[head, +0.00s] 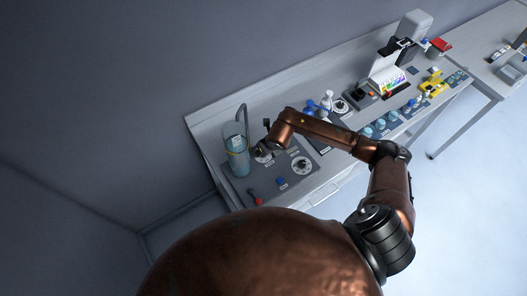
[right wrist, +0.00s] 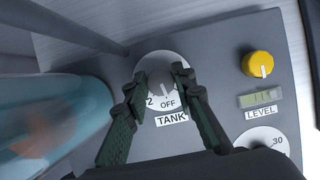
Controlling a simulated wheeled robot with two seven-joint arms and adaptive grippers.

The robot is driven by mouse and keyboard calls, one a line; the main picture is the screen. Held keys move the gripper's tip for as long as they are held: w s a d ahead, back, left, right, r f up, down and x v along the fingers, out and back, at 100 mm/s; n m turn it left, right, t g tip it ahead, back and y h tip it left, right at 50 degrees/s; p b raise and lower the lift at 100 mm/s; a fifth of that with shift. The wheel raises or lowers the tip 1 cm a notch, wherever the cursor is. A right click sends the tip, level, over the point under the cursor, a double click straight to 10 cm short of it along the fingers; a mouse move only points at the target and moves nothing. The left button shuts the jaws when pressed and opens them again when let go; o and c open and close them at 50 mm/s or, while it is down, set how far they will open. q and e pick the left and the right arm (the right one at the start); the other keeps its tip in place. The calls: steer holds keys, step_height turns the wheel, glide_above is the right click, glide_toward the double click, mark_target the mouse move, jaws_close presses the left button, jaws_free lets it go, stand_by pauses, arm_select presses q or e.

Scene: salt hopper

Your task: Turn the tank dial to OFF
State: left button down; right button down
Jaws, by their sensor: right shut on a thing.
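The tank dial (right wrist: 157,68) is a white disc with a grey knob on a grey panel, above the label TANK. In the right wrist view, "2" and "OFF" show at its lower rim, with OFF just below the knob. My right gripper (right wrist: 160,73) is shut on the knob, one dark finger on each side. In the head view my right gripper (head: 264,147) is at the dial, beside the clear tank (head: 236,158). My left gripper is not in view.
The panel also has a yellow knob (right wrist: 260,64), a small level display (right wrist: 260,98) and another white dial (right wrist: 262,140). The tank stands close to the left of the gripper. Bottles and other devices stand farther right along the bench. The floor at right is clear.

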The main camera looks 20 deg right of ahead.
steer(key=shift+m+h+b, duration=0.4)
steer(key=shift+m, duration=0.6)
steer(key=c, duration=1.6)
jaws_free()
steer(key=shift+r, duration=0.15)
steer(key=v, duration=1.1)
steer(key=shift+s+r, duration=0.15)
steer(key=shift+r, duration=0.2)
